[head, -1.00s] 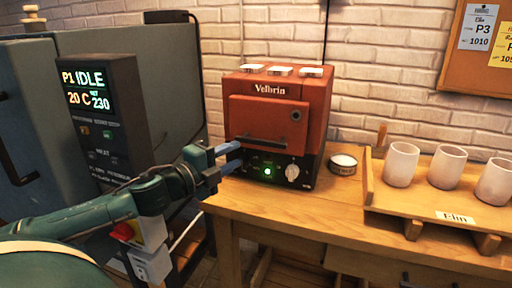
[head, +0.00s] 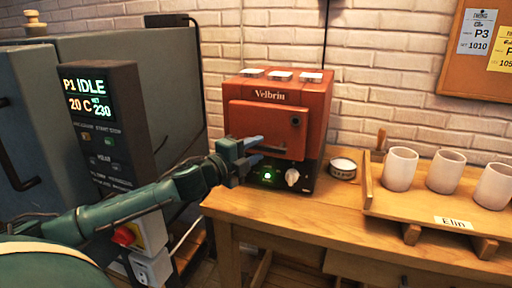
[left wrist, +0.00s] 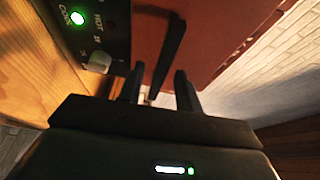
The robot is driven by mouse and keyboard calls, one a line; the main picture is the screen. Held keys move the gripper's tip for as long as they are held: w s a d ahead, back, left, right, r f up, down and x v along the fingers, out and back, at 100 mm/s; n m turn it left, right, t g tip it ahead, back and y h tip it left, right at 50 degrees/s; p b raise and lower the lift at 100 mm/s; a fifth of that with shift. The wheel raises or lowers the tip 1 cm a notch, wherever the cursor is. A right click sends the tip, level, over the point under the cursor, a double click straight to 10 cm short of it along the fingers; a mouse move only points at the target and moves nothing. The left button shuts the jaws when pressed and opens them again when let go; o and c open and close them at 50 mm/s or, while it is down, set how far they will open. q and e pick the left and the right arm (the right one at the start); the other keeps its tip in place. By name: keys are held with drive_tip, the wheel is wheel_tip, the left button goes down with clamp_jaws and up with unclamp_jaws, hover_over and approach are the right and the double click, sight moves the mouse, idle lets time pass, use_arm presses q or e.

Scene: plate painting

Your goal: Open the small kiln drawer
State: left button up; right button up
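The small kiln (head: 310,100) is a red box marked "Velbrin" on the wooden table, with a black control panel below. Its drawer front (head: 262,115) looks shut, and a dark bar handle (head: 276,149) runs across its lower part. The handle also shows in the left wrist view (left wrist: 173,45). My left gripper (head: 262,147) is in front of the handle, its two blue-grey fingers apart. In the left wrist view, the handle's near end lies between the open fingertips (left wrist: 158,85); I cannot tell whether they touch it. My right gripper is not in view.
A control knob (head: 292,177) and green light sit just below the handle. A small round tin (head: 343,167) stands right of the kiln. A wooden tray (head: 420,206) with three white cups is further right. A large grey kiln (head: 150,75) stands at left.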

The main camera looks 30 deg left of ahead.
use_arm(q)
drive_tip(key=shift+w+d, duration=0.15)
drive_tip(key=shift+w, duration=0.2)
drive_tip(key=shift+c, duration=0.5)
clamp_jaws()
